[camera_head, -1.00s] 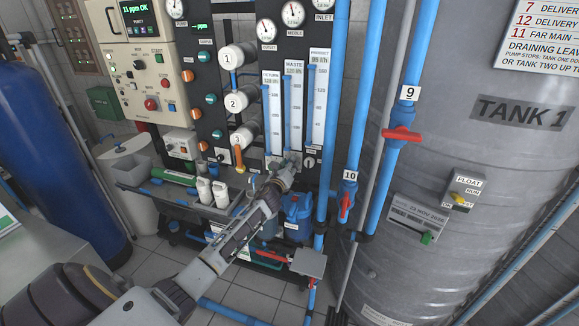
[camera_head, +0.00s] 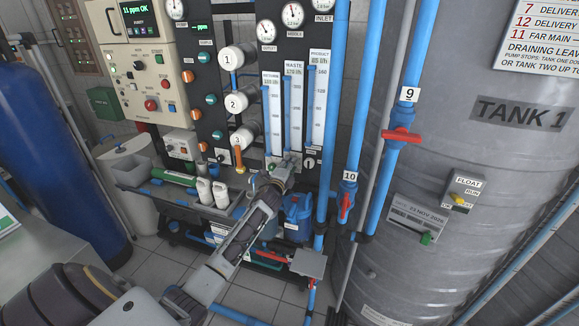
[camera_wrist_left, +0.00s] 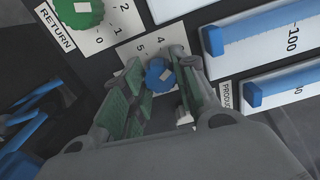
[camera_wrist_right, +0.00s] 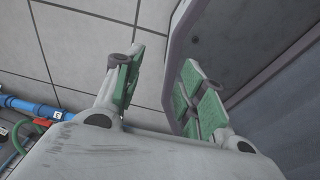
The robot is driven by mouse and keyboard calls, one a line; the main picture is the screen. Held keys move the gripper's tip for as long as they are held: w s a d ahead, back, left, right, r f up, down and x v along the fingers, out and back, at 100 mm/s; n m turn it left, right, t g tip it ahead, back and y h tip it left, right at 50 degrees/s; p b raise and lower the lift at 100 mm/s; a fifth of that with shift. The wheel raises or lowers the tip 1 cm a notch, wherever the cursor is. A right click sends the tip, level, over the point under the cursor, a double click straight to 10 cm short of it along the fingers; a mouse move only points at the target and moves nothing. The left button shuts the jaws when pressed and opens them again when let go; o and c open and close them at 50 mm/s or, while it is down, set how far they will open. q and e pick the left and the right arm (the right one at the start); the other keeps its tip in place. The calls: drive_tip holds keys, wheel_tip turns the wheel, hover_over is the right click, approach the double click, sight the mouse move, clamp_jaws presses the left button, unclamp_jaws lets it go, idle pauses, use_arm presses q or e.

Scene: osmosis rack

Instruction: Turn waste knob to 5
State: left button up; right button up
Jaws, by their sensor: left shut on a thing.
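The blue waste knob (camera_wrist_left: 158,76) sits on a white dial plate (camera_wrist_left: 127,50) with 4 and 5 printed above it in the left wrist view. My left gripper (camera_head: 287,164) is at the panel below the flow tubes, shut on this knob, with a green-padded finger on each side. A pale patch shows on the knob's face; I cannot tell which number it is set to. In the head view the gripper hides the knob. My right gripper (camera_wrist_right: 158,78) is open and empty near a grey surface and tiled floor.
The green return knob (camera_wrist_left: 79,11) is left of the waste knob, and the PRODUCT label (camera_wrist_left: 225,97) is on its right. A small black knob (camera_head: 310,162) sits right of my left gripper. White bottles (camera_head: 221,193) stand lower left. Tank 1 (camera_head: 480,160) fills the right.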

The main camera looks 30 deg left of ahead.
use_arm(q)
drive_tip(key=n+p, duration=0.4)
drive_tip(key=n, duration=1.2)
drive_tip(key=shift+f+n, duration=0.15)
drive_tip(key=shift+n, duration=0.15)
use_arm(e)
drive_tip(key=r, duration=0.1)
drive_tip(key=a+r, duration=0.1)
drive_tip(key=r, duration=0.1)
drive_tip(key=s+a+r, duration=0.1)
drive_tip(key=shift+r, duration=0.15)
use_arm(q)
drive_tip(key=shift+o, duration=0.2)
drive_tip(key=shift+c, duration=0.2)
use_arm(e)
drive_tip(key=shift+a, duration=0.1)
use_arm(q)
drive_tip(key=o, duration=1.1)
drive_tip(key=shift+c, duration=0.2)
drive_tip(key=v, duration=1.2)
use_arm(e)
drive_tip(key=shift+s, duration=0.1)
